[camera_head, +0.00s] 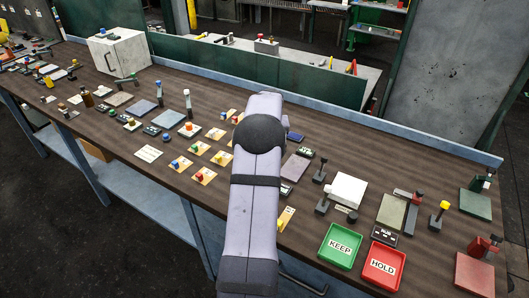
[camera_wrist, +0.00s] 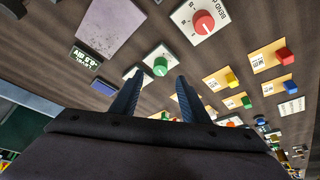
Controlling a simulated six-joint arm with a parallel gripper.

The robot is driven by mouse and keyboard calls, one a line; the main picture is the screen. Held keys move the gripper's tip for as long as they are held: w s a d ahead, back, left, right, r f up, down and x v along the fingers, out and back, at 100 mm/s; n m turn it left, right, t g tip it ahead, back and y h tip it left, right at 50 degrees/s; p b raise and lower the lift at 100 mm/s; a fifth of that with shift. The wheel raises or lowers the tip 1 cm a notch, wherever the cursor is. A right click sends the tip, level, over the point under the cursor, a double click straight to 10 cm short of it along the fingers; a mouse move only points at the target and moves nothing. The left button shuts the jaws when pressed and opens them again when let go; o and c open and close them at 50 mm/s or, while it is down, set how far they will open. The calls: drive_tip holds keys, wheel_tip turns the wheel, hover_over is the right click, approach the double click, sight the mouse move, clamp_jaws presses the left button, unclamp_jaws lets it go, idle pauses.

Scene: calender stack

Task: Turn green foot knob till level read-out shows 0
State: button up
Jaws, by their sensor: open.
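In the wrist view a round green knob (camera_wrist: 160,66) sits on a small white plate on the bench. My gripper (camera_wrist: 160,77) is open, its two dark blue fingers pointing toward the knob. The knob shows in the gap between the fingertips; I cannot tell whether they reach around it. A small dark read-out (camera_wrist: 85,57) with pale characters lies to the left, beside a grey-mauve plate (camera_wrist: 107,22). Its figures are tilted and too small to read surely. In the head view my arm hides the gripper and the green knob.
A red knob (camera_wrist: 203,22) on a white plate labelled "BEND" is nearby, with yellow cards bearing coloured blocks to the right. A blue block (camera_wrist: 103,87) lies left. The wooden bench (camera_head: 130,190) also holds a green KEEP tray (camera_head: 341,246) and a red HOLD tray (camera_head: 384,267).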

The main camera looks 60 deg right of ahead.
drive_tip(key=shift+p+x, duration=1.2)
drive_tip(key=shift+x, duration=2.1)
clamp_jaws()
